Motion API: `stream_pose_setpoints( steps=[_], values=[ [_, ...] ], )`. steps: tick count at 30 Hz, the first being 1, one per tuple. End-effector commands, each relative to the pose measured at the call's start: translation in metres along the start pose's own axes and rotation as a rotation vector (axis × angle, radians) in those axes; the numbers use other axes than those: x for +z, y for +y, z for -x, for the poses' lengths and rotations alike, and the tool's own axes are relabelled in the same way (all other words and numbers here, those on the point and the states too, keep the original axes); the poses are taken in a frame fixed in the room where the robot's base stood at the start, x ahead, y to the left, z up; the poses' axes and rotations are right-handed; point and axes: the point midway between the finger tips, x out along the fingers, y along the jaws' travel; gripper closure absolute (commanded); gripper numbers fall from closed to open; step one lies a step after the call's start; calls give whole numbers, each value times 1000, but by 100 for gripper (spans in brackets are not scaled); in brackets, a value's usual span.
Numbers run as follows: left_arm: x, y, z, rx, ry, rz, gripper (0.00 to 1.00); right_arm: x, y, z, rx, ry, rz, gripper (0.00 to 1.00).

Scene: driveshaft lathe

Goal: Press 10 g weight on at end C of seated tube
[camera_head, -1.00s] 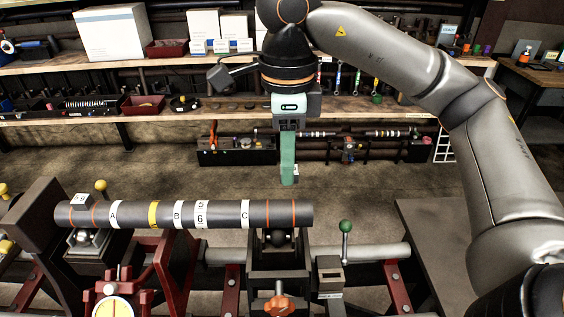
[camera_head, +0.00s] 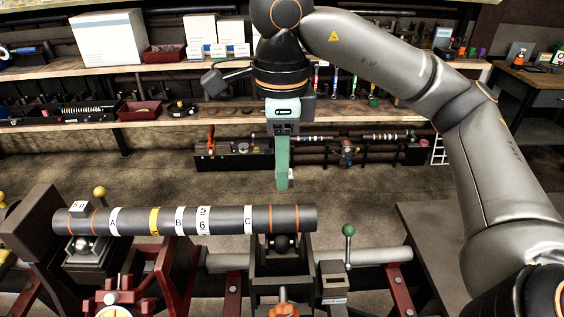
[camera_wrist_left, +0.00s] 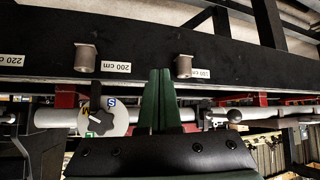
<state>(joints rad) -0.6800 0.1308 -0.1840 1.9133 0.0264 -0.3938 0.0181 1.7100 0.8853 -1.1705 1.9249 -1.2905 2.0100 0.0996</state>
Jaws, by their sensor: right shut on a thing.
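A dark grey tube (camera_head: 225,219) lies level in the head view, its right part on a support (camera_head: 284,242). It has white bands marked A, B and C, a yellow band and orange rings; band C (camera_head: 248,219) is toward the right end. A small white labelled weight (camera_head: 79,206) sits on top near the left end. My right gripper (camera_head: 282,185) points down above the tube's right end, apart from it. It is shut on a small weight (camera_head: 291,174), mostly hidden behind the green fingers. My left gripper (camera_wrist_left: 158,100) appears shut and empty in the left wrist view.
A green-knobbed lever (camera_head: 348,230) stands right of the tube. Loaded shelves (camera_head: 150,127) run along the back. In the left wrist view, a dark beam (camera_wrist_left: 135,45) carries pegs with length labels.

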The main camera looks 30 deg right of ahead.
Motion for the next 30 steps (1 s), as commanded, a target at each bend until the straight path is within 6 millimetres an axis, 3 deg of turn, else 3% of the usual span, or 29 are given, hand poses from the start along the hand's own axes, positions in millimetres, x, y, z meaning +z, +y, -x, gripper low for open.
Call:
stream_pose_setpoints(
  steps=[18,30],
  values=[
    [28,-2,-26,0,0,0,100,0,0,-46,0,0,0,100],
    [34,-2,-32,0,1,0,100,0,0,-57,0,0,-1,100]
  ],
)
